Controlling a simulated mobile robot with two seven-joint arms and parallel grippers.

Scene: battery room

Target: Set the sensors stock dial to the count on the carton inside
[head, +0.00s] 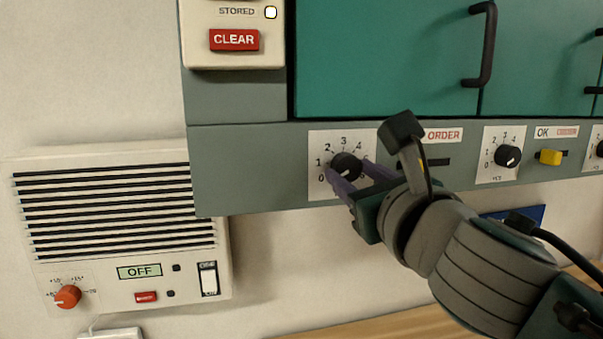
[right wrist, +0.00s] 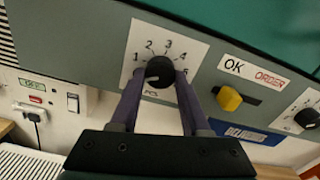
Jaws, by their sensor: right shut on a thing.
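A black stock dial (head: 346,167) sits on a white numbered plate on the grey strip below the teal cabinet doors. It also shows in the right wrist view (right wrist: 159,72). Its plate reads 1 to 5 there, with 0 visible in the head view. The white pointer mark appears to face the low, left side; the exact number is hard to read. My right gripper (head: 352,180) is shut on this knob, one purple finger on each side. The name under the dial is too small to read. The carton is not in view, and the teal doors (head: 385,60) are shut.
A second dial (head: 508,156) and a yellow slider (head: 551,157) lie to the right on the same strip. A panel with a red CLEAR button (head: 234,40) is above left. A wall unit with an OFF display (head: 139,271) and an orange knob (head: 67,296) is lower left.

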